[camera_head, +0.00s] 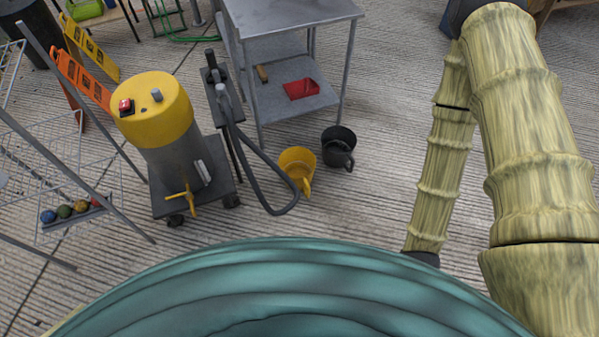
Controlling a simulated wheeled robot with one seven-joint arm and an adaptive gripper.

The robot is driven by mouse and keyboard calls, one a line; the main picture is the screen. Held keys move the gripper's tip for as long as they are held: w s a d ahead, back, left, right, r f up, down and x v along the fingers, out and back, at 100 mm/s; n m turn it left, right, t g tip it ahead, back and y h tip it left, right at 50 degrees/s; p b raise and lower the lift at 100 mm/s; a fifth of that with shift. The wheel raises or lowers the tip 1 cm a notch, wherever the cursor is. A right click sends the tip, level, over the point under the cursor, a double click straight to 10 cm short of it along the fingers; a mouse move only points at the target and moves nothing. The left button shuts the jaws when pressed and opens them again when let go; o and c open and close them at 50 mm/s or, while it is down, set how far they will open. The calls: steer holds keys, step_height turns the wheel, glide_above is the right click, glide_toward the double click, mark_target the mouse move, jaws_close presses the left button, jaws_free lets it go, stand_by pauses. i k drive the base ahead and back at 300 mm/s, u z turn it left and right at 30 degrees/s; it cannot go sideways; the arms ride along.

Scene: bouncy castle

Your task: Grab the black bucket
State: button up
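The black bucket (338,147) stands on the ribbed floor right of centre, near the front right leg of a metal table. It looks upright, with its open top showing and a dark shape at its front that I cannot make out. A yellow bucket (298,168) stands just left of it. My bamboo-textured arm rises at the right and folds back down, well to the right of both buckets. Its lower end goes out of sight behind my teal body, and my gripper does not show.
A grey metal table (290,17) with a red tray (301,89) on its lower shelf stands behind the buckets. A yellow-topped machine (153,110) on a wheeled base and its dark hose (268,199) are to the left. The floor right of the black bucket is clear.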

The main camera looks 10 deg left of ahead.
mark_target(339, 144)
steer(key=z, duration=0.45)
steer(key=i, duration=1.05)
steer(key=u, duration=0.7)
